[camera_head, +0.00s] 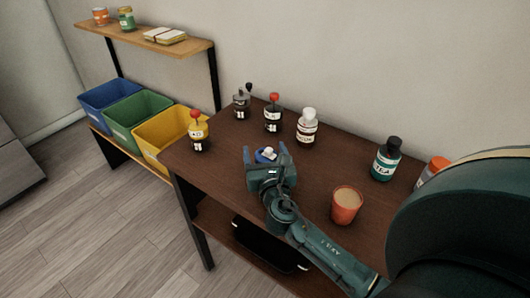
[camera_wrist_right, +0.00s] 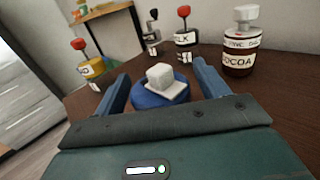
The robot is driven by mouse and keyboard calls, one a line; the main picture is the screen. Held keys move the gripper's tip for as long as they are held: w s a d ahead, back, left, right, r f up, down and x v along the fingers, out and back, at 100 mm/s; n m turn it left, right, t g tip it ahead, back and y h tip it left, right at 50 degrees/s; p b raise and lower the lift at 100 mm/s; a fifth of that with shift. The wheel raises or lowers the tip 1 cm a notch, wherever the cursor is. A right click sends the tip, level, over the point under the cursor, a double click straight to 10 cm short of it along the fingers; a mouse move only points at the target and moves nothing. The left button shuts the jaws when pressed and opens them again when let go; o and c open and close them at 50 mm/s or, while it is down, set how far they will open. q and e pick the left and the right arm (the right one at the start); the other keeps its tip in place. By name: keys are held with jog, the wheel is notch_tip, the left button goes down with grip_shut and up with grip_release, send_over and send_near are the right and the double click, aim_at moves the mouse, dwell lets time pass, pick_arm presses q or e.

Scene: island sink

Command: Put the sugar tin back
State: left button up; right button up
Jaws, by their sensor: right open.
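A low round blue tin with a white cube on its lid stands on the dark brown table; I take it for the sugar tin (camera_head: 262,157), though no label shows. It also shows in the right wrist view (camera_wrist_right: 150,101). My right gripper (camera_head: 267,151) is open, low over the table, with one finger on each side of the tin. In the wrist view there is a gap beside each finger, and the gripper's body hides the tin's near lower part. My left gripper is not in view.
An orange cup (camera_head: 345,207) stands right of my arm. Coloured bins (camera_head: 135,110) and a wall shelf (camera_head: 150,35) are left.

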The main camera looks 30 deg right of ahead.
jog(key=shift+r, duration=0.25)
jog(key=b+v, duration=0.1)
jog(key=v, duration=1)
jog(key=shift+s+a+f, duration=0.1)
jog(key=shift+s+f, duration=0.05)
jog(key=shift+f, duration=0.05)
jog(key=shift+s+a+r, duration=0.1)
jog(key=shift+s, duration=0.2)
